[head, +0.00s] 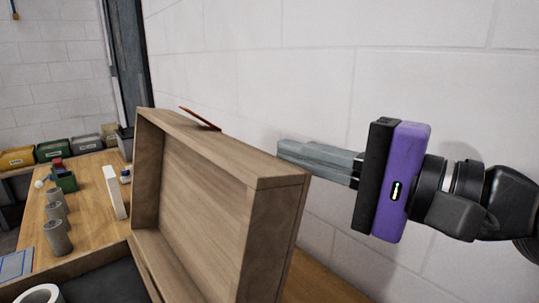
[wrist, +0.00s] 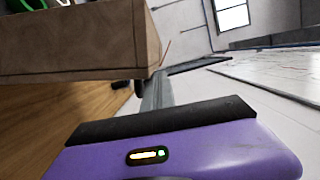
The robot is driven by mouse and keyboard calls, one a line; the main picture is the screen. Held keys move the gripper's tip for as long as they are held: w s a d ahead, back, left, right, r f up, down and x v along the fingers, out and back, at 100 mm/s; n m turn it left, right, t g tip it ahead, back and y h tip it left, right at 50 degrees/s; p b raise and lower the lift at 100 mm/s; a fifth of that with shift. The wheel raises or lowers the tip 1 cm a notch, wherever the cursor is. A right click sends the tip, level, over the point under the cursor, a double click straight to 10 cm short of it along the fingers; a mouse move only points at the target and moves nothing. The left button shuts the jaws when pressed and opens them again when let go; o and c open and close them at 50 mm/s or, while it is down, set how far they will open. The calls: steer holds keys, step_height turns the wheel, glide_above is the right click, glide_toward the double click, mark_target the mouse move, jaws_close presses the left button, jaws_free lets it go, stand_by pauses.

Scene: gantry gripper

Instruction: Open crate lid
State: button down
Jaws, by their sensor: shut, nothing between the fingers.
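The wooden crate lid (head: 200,190) stands raised, upright and tilted, with its hollow inner side facing the camera in the head view. Its outer edge shows at the upper left of the wrist view (wrist: 80,50). The dark interior of the crate (head: 100,285) lies below and left of the lid. My gripper (head: 282,150) is shut and empty. Its fingers lie at the right of the lid's upper corner, between lid and wall. In the wrist view the fingers (wrist: 155,95) point past the lid's edge. I cannot tell whether they touch it.
A white block wall (head: 400,70) rises behind the lid. On the wooden table (head: 90,220) to the left are several grey cylinders (head: 57,238), a white block (head: 114,192) and a green item (head: 64,181). Several coloured bins (head: 52,149) stand farther back. A white ring (head: 40,294) lies at the lower left.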

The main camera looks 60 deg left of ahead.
steer(key=w+d+f+m+y+p, duration=0.1)
steer(key=w+d+f+m+p, duration=0.25)
steer(key=w+f+p, duration=0.4)
steer(key=s+p+x, duration=0.1)
steer(key=p+x, duration=0.4)
steer(key=x, duration=0.5)
steer(key=shift+r+m, duration=0.4)
steer(key=shift+m, duration=0.05)
steer(key=shift+a+b, duration=0.1)
steer(key=shift+b, duration=0.25)
